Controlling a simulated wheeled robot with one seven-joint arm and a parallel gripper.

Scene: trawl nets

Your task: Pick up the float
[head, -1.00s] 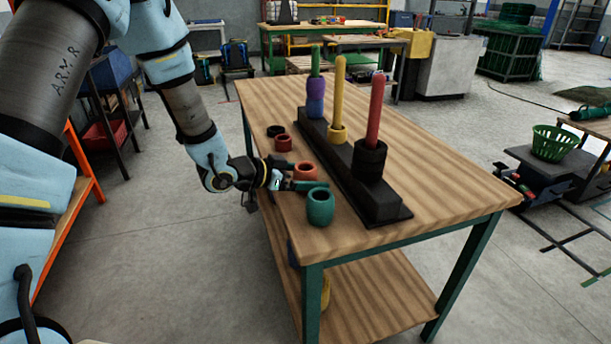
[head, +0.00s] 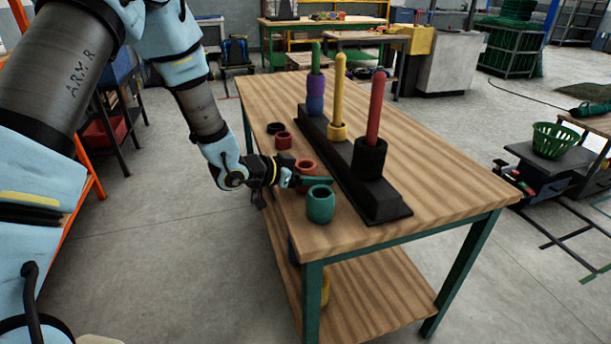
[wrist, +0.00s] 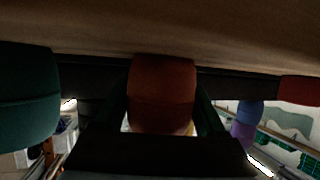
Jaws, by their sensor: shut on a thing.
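The float between my fingers is a short orange-red ring (head: 306,166), at the near left edge of the wooden table. My gripper (head: 308,179) reaches it from the left and is shut on it. In the wrist view the orange-red float (wrist: 162,88) fills the middle, with a dark finger on either side. My near finger and palm hide part of it in the head view. I cannot tell whether it is clear of the tabletop. A teal float (head: 320,204) stands close beside it on the near side, and also shows at the left of the wrist view (wrist: 26,100).
Farther back in the row are a red float (head: 283,141) and a black one (head: 275,128). A black rack (head: 376,206) runs along the table to the right, with green, yellow and red pegs carrying floats. The table's right side (head: 440,170) is clear.

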